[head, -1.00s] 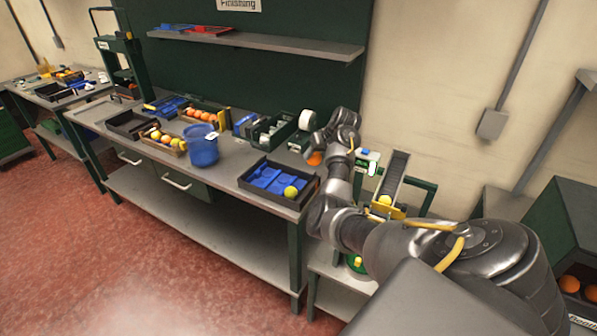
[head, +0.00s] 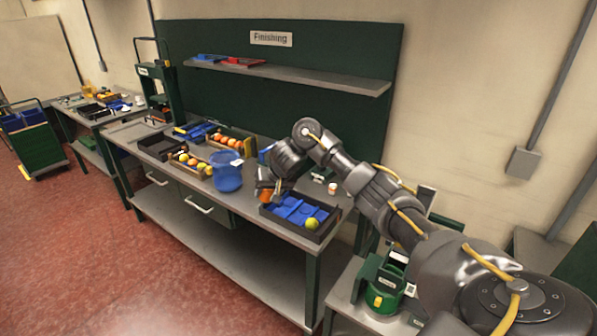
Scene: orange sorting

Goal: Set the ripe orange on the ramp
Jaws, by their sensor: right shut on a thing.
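My right gripper (head: 267,188) is shut on an orange fruit (head: 265,197), held at the left back corner of a black tray with blue inserts. The gripper covers much of the fruit, and I cannot tell whether it touches the tray. The ramp is mostly hidden behind my right arm; a dark upper piece (head: 427,196) that appears to be part of it shows to the right of the arm. My left gripper is out of view.
The black tray (head: 290,236) holds a yellow-green fruit (head: 312,223). A blue bucket (head: 228,172) stands just left of the gripper. Fruit crates (head: 207,174) lie farther left. A shelf (head: 300,77) hangs above the bench. A green device (head: 382,285) stands at lower right.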

